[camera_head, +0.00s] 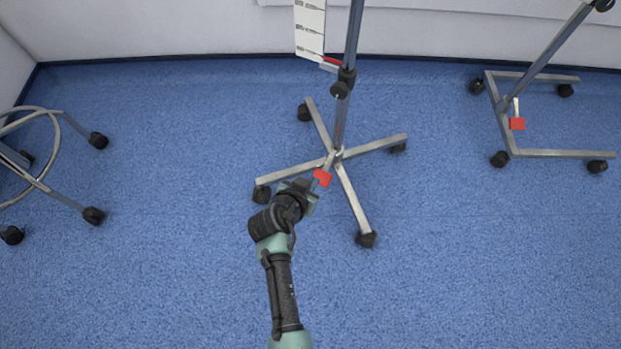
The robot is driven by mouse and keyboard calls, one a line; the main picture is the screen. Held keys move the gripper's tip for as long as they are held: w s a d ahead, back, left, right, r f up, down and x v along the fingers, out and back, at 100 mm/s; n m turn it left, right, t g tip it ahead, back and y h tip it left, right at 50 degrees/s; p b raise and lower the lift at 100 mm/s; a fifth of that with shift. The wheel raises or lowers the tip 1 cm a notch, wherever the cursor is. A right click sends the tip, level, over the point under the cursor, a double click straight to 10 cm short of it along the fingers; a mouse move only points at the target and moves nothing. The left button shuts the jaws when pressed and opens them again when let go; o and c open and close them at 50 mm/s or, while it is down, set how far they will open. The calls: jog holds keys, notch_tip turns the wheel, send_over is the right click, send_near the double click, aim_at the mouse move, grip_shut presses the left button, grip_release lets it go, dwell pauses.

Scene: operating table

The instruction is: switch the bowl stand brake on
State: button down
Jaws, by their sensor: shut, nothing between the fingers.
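A wheeled stand (338,126) with a steel pole and several splayed legs on black casters stands in the middle of the view. No bowl shows on it, as its top is out of frame. A red brake pedal (323,178) sits low at the front of its base, tilted in the picture. My gripper (312,193) is low over the floor, just left of and below the red pedal, with its fingers shut and empty. The fingertips are small and partly hidden by the wrist, so I cannot tell whether they touch the pedal.
A second wheeled stand (539,66) with a U-shaped base and its own red pedal (517,124) is at the right. A ringed wheeled base (40,178) is at the left. A white panel (309,27) hangs by the middle pole. The blue floor in front is clear.

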jog(key=s+a+r+p, duration=0.2)
jog(key=s+a+p, duration=0.1)
jog(key=s, duration=0.4)
jog(key=shift+s+a+r, duration=0.15)
jog(key=shift+s+r, duration=0.05)
jog(key=shift+r, duration=0.15)
jog(key=shift+w, duration=0.1)
